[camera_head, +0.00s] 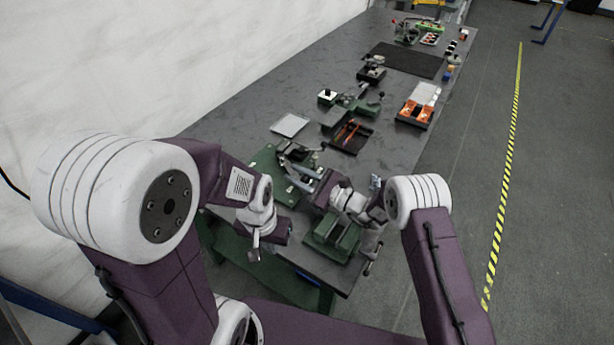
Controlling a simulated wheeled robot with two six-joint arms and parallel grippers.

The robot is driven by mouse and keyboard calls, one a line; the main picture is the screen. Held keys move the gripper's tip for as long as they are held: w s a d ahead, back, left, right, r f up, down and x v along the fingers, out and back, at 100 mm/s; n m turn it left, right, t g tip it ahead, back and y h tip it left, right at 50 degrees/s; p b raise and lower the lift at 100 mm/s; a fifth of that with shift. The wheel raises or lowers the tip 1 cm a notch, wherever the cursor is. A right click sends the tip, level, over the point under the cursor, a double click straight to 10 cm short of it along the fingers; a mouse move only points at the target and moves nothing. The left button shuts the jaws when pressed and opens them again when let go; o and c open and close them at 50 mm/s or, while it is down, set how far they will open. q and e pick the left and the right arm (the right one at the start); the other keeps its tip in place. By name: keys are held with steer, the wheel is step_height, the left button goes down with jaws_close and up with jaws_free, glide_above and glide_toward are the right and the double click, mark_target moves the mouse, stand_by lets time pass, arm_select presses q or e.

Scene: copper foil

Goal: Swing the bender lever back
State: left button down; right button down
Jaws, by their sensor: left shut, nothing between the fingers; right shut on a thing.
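The bender (268,166) is a green plate with dark and grey metal parts, near the table's front left. My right gripper (318,184) reaches left to the bender's right side. It is shut on what looks like the bender lever, a grey bar (301,168); the grip itself is small and partly hidden by the wrist. My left gripper (255,251) is shut and empty, lower in the picture and over the table's near left edge, apart from the lever.
A green vise (324,240) stands at the near table edge under my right wrist. Behind the bender are a grey plate (290,125), a dark tray (346,136) with orange-handled tools, and an orange-and-white bin (418,104). Bare tabletop lies to the left of the grey plate.

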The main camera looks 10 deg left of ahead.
stand_by(0.3)
steer(key=c, duration=1.5)
jaws_free()
steer(key=shift+r, duration=0.35)
steer(key=r, duration=0.2)
steer(key=d+r, duration=0.1)
steer(key=r, duration=0.1)
steer(key=s+d+r, duration=0.2)
steer(key=d+r, duration=0.4)
steer(key=d, duration=0.4)
steer(key=shift+s+d+r+b, duration=0.15)
steer(key=shift+s+d+b, duration=0.1)
steer(key=shift+b, duration=0.15)
steer(key=shift+w, duration=0.1)
